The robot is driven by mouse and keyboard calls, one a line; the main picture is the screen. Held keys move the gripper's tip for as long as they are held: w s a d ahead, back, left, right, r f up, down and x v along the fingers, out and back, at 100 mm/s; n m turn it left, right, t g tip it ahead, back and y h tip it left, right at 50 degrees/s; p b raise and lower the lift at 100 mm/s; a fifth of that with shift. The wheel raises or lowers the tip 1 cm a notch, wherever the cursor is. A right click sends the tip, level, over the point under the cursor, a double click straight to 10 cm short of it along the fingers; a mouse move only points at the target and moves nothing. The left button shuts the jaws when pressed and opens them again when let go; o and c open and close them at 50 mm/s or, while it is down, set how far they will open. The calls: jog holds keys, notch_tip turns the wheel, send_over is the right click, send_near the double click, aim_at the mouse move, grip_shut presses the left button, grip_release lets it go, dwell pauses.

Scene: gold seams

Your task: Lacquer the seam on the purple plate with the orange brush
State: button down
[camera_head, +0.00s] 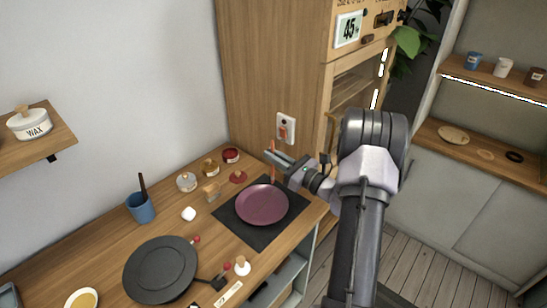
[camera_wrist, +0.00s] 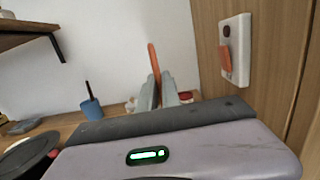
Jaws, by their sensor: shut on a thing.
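The purple plate (camera_head: 262,205) lies flat on a black mat (camera_head: 242,228) near the right end of the wooden counter. I cannot make out a seam on it. My gripper (camera_head: 275,158) is shut on the orange brush (camera_head: 273,147), which stands roughly upright above the plate's back edge. The lower end of the brush is small, and I cannot tell whether it touches the plate. In the wrist view the orange brush (camera_wrist: 153,60) rises between the two grey fingers of my gripper (camera_wrist: 163,88); its lower part is hidden.
Several small jars (camera_head: 187,182), a red dish (camera_head: 238,177) and a wooden block (camera_head: 211,191) stand behind and left of the plate. A blue cup (camera_head: 140,208) and black turntable (camera_head: 160,270) are farther left. A tall wooden cabinet (camera_head: 265,70) with a wall switch (camera_head: 286,128) rises behind.

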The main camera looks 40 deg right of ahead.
aim_at(273, 141)
notch_tip(273, 141, up, 3)
jog(key=shift+p, duration=0.9)
notch_tip(273, 141, up, 5)
jog(key=p, duration=0.3)
jog(key=shift+f, duration=0.25)
dwell(0.4)
